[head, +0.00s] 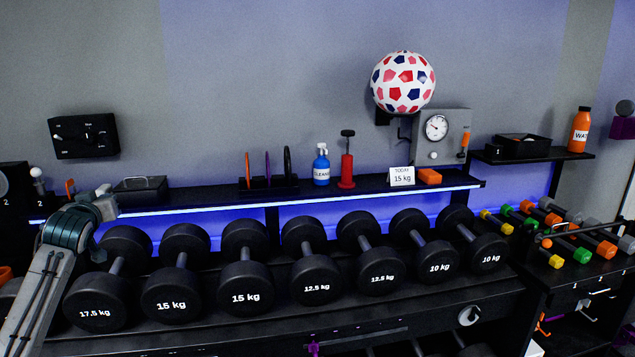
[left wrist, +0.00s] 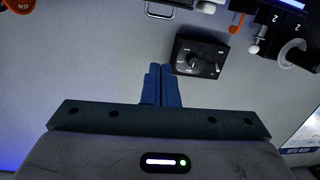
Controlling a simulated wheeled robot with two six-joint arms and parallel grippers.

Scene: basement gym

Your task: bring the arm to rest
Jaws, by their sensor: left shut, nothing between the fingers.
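My left arm comes in from the lower left of the head view. My left gripper (left wrist: 160,70) shows in the left wrist view with its two blue fingers together and nothing between them. In the head view the grey and teal wrist (head: 78,227) is raised in front of the left end of the dumbbell rack, and the fingers cannot be made out there. The fingers point towards the grey wall, close to a black wall box with a dial (left wrist: 200,55), which also shows in the head view (head: 85,135). My right gripper is in neither view.
Several black dumbbells (head: 245,283) fill the rack below the wrist. A lit shelf (head: 350,195) behind holds a blue spray bottle (head: 321,165), a red pump (head: 346,166) and a sign (head: 402,176). A lever with a white knob (head: 37,172) stands left of the wrist.

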